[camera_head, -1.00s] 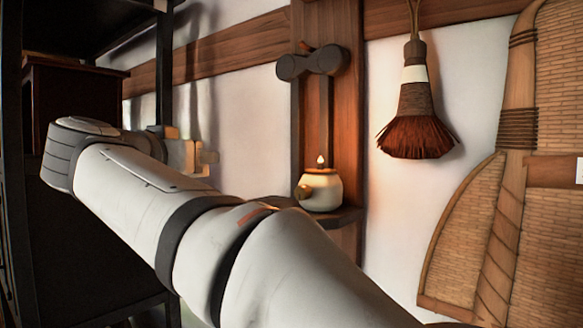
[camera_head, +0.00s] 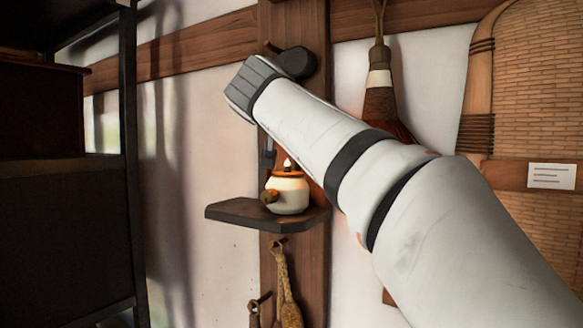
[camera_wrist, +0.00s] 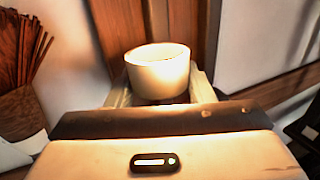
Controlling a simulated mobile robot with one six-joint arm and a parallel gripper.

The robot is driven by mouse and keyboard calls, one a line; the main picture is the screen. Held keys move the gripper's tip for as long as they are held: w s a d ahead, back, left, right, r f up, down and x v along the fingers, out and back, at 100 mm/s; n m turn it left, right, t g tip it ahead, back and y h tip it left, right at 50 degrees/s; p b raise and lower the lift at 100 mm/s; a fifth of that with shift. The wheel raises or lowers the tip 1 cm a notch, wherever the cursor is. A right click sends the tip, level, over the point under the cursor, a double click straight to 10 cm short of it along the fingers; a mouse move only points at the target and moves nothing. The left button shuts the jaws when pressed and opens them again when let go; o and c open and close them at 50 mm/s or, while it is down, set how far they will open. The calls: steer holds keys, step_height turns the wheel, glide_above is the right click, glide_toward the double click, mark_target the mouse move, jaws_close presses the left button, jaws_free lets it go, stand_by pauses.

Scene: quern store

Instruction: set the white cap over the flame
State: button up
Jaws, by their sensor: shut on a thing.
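The flame (camera_head: 287,164) burns at the top of a small cream pot lamp (camera_head: 291,193) with an orange-brown rim. The lamp stands upright on a dark wall shelf (camera_head: 232,214). The white cap (camera_wrist: 158,68) shows in the wrist view as a short, pale cylinder, lit warmly. My gripper (camera_wrist: 158,88) is shut on it, one finger at each side. In the head view my arm reaches across to the post above the lamp. The cap cannot be made out there, and its exact distance from the flame cannot be told. The flame is not seen in the wrist view.
A wooden post (camera_head: 312,215) carries the shelf. A reddish broom (camera_head: 380,102) hangs right of it, partly behind my arm; large woven panels (camera_head: 545,90) stand further right. A dark rack (camera_head: 130,170) stands left. Cords (camera_head: 284,280) hang below the shelf. Bare wall lies left of the shelf.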

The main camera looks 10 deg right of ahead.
step_height(320, 180, down, 8)
steer(key=b, duration=0.2)
steer(key=shift+b, duration=0.3)
steer(key=shift+f, duration=0.1)
steer(key=o, duration=1)
steer(key=shift+s+a, duration=0.15)
steer(key=shift+s, duration=0.05)
steer(key=b+v, duration=0.1)
steer(key=v, duration=1)
steer(key=shift+s, duration=0.25)
